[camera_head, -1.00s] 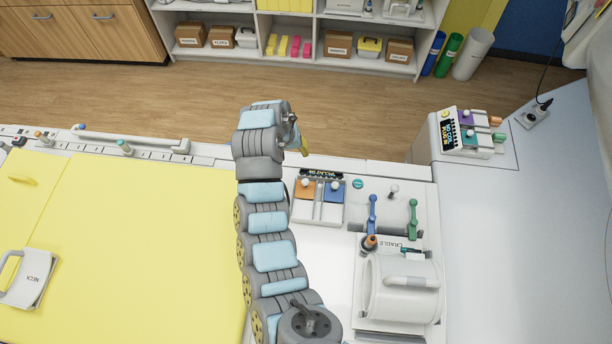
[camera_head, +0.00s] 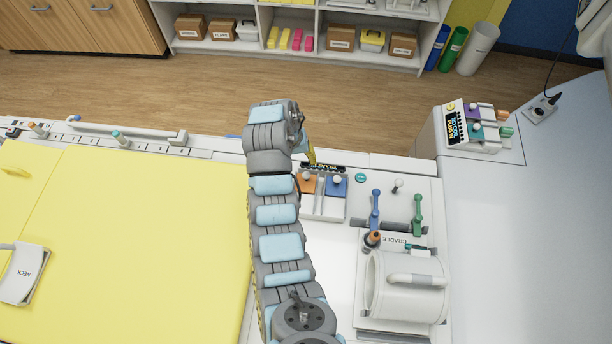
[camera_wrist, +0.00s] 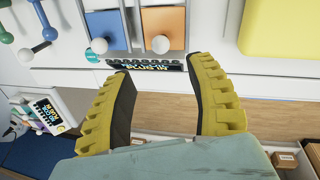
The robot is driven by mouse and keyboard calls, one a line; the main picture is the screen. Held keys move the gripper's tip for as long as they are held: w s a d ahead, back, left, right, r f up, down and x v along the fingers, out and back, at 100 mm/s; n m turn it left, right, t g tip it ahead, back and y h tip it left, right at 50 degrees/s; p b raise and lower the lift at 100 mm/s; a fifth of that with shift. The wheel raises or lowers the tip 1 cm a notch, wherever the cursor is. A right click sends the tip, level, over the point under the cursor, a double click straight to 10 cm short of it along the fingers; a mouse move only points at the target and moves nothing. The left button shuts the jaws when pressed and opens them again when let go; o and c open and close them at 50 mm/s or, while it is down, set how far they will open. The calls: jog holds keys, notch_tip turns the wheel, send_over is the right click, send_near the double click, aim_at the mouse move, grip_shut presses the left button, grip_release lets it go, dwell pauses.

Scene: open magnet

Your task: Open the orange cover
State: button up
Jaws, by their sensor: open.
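The orange cover (camera_head: 308,184) is a small square flap with a pale round knob, beside a like blue cover (camera_head: 337,185) on the white console. In the wrist view the orange cover (camera_wrist: 163,22) and its knob show at the top centre, just beyond the fingertips, with the blue cover (camera_wrist: 107,27) to its left. My gripper (camera_wrist: 165,62) has its two yellow fingers spread apart with nothing between them. In the head view my gripper (camera_head: 309,156) is partly hidden by my wrist and sits just behind the orange cover, near the dark label strip.
Blue (camera_head: 375,208) and green (camera_head: 417,213) levers stand right of the covers. A white cradle coil (camera_head: 400,290) lies in front of them. A yellow mat (camera_head: 130,240) fills the left. A small module with purple and teal covers (camera_head: 475,128) stands at the right.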

aim_at(306, 174)
jog(key=shift+d+f+p, duration=0.3)
jog(key=shift+f, duration=1.25)
jog(key=shift+d+f+p, duration=0.3)
jog(key=shift+f, duration=1.3)
jog(key=shift+d+f+p, duration=0.3)
jog(key=shift+f, duration=1.25)
